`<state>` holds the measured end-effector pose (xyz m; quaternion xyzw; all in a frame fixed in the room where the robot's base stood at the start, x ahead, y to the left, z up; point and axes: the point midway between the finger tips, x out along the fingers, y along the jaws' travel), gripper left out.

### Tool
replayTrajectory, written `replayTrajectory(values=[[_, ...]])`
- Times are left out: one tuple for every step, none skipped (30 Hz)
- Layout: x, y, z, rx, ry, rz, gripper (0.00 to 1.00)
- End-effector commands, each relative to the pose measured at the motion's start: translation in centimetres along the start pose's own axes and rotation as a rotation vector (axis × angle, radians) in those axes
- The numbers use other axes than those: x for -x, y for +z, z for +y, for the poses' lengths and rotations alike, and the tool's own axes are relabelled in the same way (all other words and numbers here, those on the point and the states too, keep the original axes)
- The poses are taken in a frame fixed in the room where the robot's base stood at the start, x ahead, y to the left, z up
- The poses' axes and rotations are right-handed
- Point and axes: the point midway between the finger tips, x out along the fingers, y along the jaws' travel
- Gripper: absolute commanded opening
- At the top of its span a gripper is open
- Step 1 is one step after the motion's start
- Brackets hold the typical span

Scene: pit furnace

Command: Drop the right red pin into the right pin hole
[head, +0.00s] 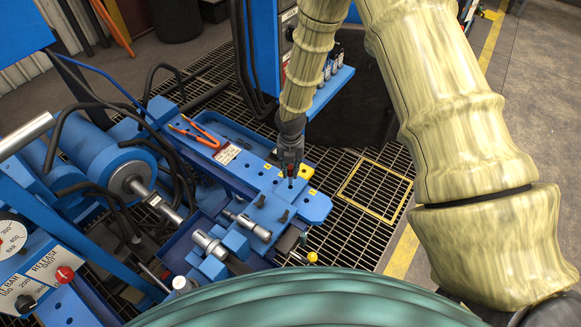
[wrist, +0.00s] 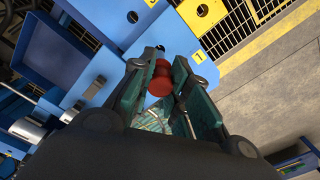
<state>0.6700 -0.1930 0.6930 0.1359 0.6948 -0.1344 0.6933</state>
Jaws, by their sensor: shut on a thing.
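My gripper (head: 290,160) is shut on a red pin (wrist: 159,80), whose red head shows between the fingers in the wrist view. In the head view the red pin (head: 291,171) hangs below the gripper, over the right end of the blue bench (head: 314,207). I cannot tell whether its lower tip touches the bench. Yellow plates lie beside the pin; one marked plate (wrist: 199,57) shows close to the fingers in the wrist view. The right pin hole cannot be made out, and the fingers or pin may hide it.
Metal cylinders (head: 208,243) and a yellow-topped knob (head: 312,257) are in front. Grating with a yellow frame (head: 375,187) is open floor to the right.

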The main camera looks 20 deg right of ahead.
Motion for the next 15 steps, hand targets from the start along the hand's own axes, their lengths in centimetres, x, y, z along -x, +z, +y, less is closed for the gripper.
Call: replayTrajectory(values=[[-0.5, 0.0, 0.0, 0.0, 0.0, 0.0, 0.0], [-0.7, 0.0, 0.0, -0.001, 0.0, 0.0, 0.0], [-0.9, 0.0, 0.0, -0.001, 0.0, 0.0, 0.0], [-1.0, 0.0, 0.0, -0.001, 0.0, 0.0, 0.0], [-1.2, 0.0, 0.0, -0.001, 0.0, 0.0, 0.0], [-1.4, 0.0, 0.0, -0.001, 0.0, 0.0, 0.0], [-1.6, 0.0, 0.0, -0.001, 0.0, 0.0, 0.0], [-1.7, 0.0, 0.0, 0.0, 0.0, 0.0, 0.0], [-1.9, 0.0, 0.0, 0.0, 0.0, -0.001, 0.0], [-2.1, 0.0, 0.0, 0.001, 0.0, -0.001, 0.0], [-2.3, 0.0, 0.0, 0.001, 0.0, -0.001, 0.0], [-2.5, 0.0, 0.0, 0.0, 0.0, -0.001, 0.0], [-2.6, 0.0, 0.0, 0.0, 0.0, -0.001, 0.0], [-2.8, 0.0, 0.0, -0.001, 0.0, -0.001, 0.0], [-3.0, 0.0, 0.0, -0.001, 0.0, -0.001, 0.0]])
